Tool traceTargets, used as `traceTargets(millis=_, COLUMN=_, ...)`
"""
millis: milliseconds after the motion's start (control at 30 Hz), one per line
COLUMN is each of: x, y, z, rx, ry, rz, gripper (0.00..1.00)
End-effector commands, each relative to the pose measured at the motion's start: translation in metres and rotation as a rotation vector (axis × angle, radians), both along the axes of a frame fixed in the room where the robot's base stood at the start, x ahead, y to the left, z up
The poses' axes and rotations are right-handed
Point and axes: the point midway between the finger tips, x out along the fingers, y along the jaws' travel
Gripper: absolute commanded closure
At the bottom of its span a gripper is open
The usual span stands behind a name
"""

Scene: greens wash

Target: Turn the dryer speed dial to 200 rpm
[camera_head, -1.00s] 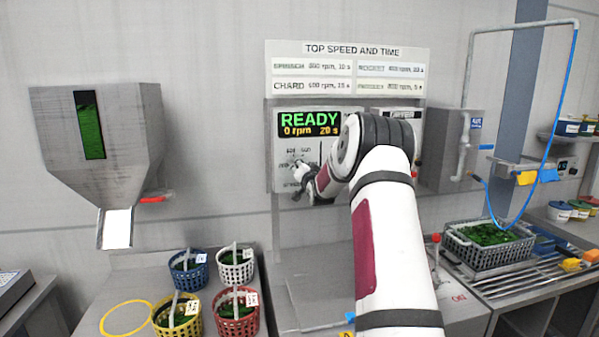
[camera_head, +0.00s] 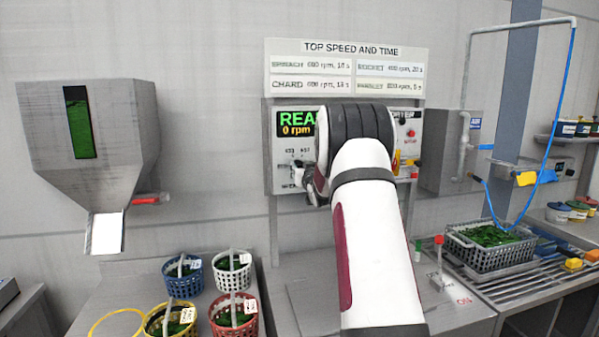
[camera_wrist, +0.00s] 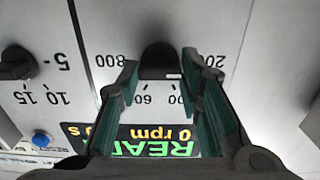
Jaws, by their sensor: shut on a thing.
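The dryer speed dial (camera_wrist: 160,60) is a black knob in the wrist view, which is upside down. Marks reading 800, 600 and 200 show around it; another mark is partly hidden by a finger. A small pale mark shows on the dial's lower edge, but I cannot tell exactly which number it points to. My gripper (camera_wrist: 161,76) has its fingers on both sides of the dial and is shut on it. In the head view my gripper (camera_head: 300,172) is at the panel's left part, with the dial hidden. The display (camera_head: 297,123) shows 0 rpm.
A second black dial (camera_wrist: 15,66) marked 5, 10, 15 and a blue button (camera_wrist: 40,138) are beside the speed dial. A sign (camera_head: 347,67) hangs above the panel. A grey hopper (camera_head: 88,150) is at left, with several baskets (camera_head: 233,277) below. A grey crate (camera_head: 487,250) stands at right.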

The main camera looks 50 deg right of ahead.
Motion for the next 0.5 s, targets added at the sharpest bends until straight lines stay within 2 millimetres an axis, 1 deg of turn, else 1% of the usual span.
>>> traceTargets(millis=33, x=0.0001, y=0.0001, z=-0.0022, rx=-0.003, ry=0.007, rz=0.000, gripper=0.95)
traceTargets(millis=467, x=-0.0003, y=-0.0001, z=-0.0023, rx=-0.010, ry=0.012, rz=0.000, gripper=0.95)
traceTargets(millis=500, x=-0.0003, y=-0.0001, z=-0.0022, rx=-0.010, ry=0.012, rz=0.000, gripper=0.62)
